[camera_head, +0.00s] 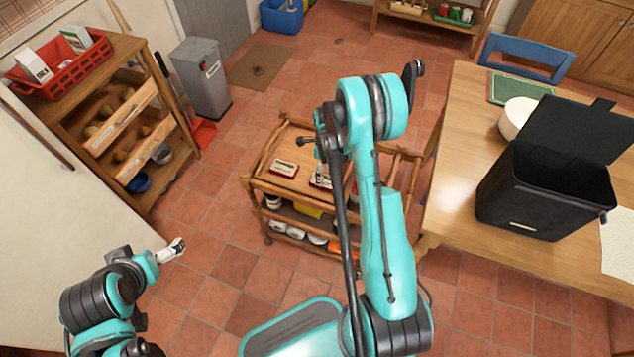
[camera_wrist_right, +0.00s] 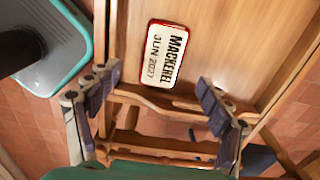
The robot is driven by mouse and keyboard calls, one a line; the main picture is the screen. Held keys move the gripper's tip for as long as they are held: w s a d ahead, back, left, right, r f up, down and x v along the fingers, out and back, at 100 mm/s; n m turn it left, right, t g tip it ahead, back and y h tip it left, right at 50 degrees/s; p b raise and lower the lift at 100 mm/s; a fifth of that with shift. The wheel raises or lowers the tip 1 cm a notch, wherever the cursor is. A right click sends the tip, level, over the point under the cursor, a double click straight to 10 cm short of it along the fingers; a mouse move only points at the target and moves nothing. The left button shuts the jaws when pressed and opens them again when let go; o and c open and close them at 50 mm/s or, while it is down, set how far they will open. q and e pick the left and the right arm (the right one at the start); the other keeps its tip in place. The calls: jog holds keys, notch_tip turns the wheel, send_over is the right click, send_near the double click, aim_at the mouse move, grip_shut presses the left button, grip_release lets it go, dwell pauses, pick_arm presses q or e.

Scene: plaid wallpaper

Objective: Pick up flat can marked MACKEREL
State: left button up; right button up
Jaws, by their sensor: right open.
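The flat can marked MACKEREL (camera_wrist_right: 167,53) lies on the wooden top of the trolley in the right wrist view. It is white with a red rim and reads JUN 2027. In the head view a flat can (camera_head: 320,183), apparently this one, is partly hidden by my right arm. My right gripper (camera_wrist_right: 158,80) is open and empty, its fingers apart with the can ahead of them, not between them. In the head view the right gripper (camera_head: 320,170) shows small over the trolley. My left gripper (camera_head: 173,250) is low at left, far from the trolley; its fingers are too small to judge.
Another flat can (camera_head: 284,168) lies on the trolley (camera_head: 262,185), which has raised wooden rails. Its lower shelf holds several items. A table (camera_head: 462,150) with a black box (camera_head: 535,200) stands right.

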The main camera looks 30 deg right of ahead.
aim_at(324, 182)
jog(key=shift+f, duration=0.7)
jog(key=f+b, duration=0.2)
jog(key=f, duration=0.1)
jog(key=f+b, duration=0.1)
jog(key=f, duration=0.1)
jog(key=shift+w+a+f, duration=0.1)
jog(key=shift+w+f, duration=0.1)
jog(key=shift+w, duration=0.2)
jog(key=shift+r, duration=0.15)
jog(key=shift+c, duration=0.6)
jog(key=c, duration=1.2)
